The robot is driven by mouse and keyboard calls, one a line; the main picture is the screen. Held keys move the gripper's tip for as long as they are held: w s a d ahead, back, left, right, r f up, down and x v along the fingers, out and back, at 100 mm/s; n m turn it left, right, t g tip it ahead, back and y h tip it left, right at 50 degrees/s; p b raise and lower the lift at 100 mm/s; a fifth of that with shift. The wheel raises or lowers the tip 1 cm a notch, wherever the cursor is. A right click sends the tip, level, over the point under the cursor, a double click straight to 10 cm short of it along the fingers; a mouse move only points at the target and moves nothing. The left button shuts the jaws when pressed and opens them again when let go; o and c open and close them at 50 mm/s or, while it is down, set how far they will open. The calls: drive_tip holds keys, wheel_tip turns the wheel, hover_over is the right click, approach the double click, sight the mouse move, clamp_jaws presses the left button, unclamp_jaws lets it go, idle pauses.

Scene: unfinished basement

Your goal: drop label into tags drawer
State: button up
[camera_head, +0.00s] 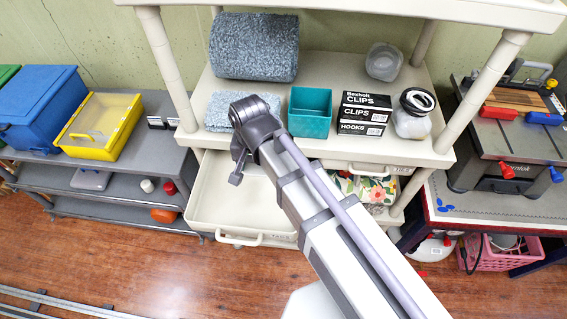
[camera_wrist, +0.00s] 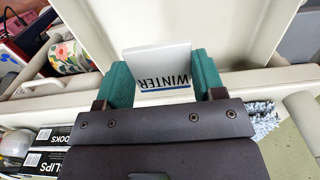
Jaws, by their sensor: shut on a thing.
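My gripper (camera_wrist: 162,85) shows in the wrist view with teal fingertips, shut on a white label (camera_wrist: 160,62) that reads "WINTER" above a dark blue line. In the head view my gripper (camera_head: 236,177) points down over the open left drawer (camera_head: 212,208) of the cream shelf unit. The drawer is pulled out toward me; its visible floor looks bare, and my arm covers its right part. The lettering on its front is too small to read for sure. In the wrist view the pale drawer (camera_wrist: 215,22) lies beyond the label. The label is hidden in the head view.
On the shelf above stand a teal bin (camera_head: 310,112), black boxes (camera_head: 362,115), a jar (camera_head: 411,115) and folded grey cloth (camera_head: 222,108). Shelf posts flank the drawers.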

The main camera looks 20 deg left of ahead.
sight(252, 167)
drive_tip(key=shift+s+a+f, duration=0.1)
drive_tip(key=shift+a+f, duration=0.1)
drive_tip(key=shift+a, duration=0.2)
drive_tip(key=f+b, duration=0.6)
drive_tip(key=shift+a, duration=0.2)
drive_tip(key=shift+r, duration=0.1)
drive_tip(key=o, duration=1)
drive_tip(key=shift+c, duration=0.2)
wheel_tip(252, 167, up, 11)
drive_tip(key=p, duration=1.1)
